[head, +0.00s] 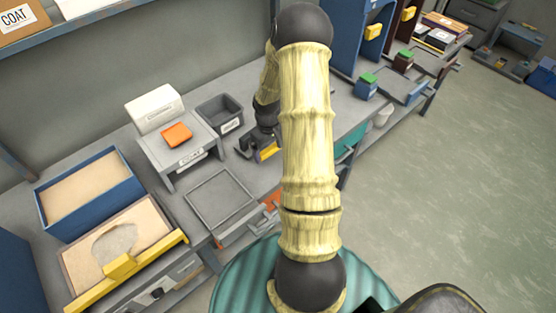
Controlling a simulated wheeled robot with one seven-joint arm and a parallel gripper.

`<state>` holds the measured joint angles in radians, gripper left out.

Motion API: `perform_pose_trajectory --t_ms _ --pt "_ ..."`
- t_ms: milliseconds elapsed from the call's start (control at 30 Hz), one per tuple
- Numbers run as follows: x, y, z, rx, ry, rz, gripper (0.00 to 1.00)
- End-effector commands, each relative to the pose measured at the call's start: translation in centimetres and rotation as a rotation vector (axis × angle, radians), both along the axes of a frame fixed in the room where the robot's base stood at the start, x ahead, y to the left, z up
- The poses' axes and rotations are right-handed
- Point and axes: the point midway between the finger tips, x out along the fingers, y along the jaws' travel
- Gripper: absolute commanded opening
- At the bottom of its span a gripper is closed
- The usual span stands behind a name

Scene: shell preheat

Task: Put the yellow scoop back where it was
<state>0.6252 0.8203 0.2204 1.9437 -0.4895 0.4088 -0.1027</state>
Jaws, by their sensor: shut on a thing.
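My gripper (257,148) is over the grey bench, right of the small dark grey bin (221,114). It is shut on a small yellow thing, which I take to be the yellow scoop (269,152). Only a little of the scoop shows between the dark fingers. My arm crosses the middle of the view and hides the bench behind it. I cannot tell whether the scoop touches the bench.
An orange block (177,134) sits on a grey stand (158,153) beside a white box (154,107). In front is an empty grey tray (219,200). At left are a blue sand box (88,190) and a sand tray with a yellow front bar (82,299). The floor at right is clear.

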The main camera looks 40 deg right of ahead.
Motion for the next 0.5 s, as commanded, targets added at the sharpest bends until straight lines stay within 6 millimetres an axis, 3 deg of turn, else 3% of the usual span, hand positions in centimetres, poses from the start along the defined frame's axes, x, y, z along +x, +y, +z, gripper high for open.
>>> perform_pose_trajectory --t_ms 200,500 --pt "-0.1 -0.1 -3.8 0.001 0.002 -0.002 0.68" --pt "0.0 -0.2 -4.4 0.0 -0.001 -0.003 0.68"
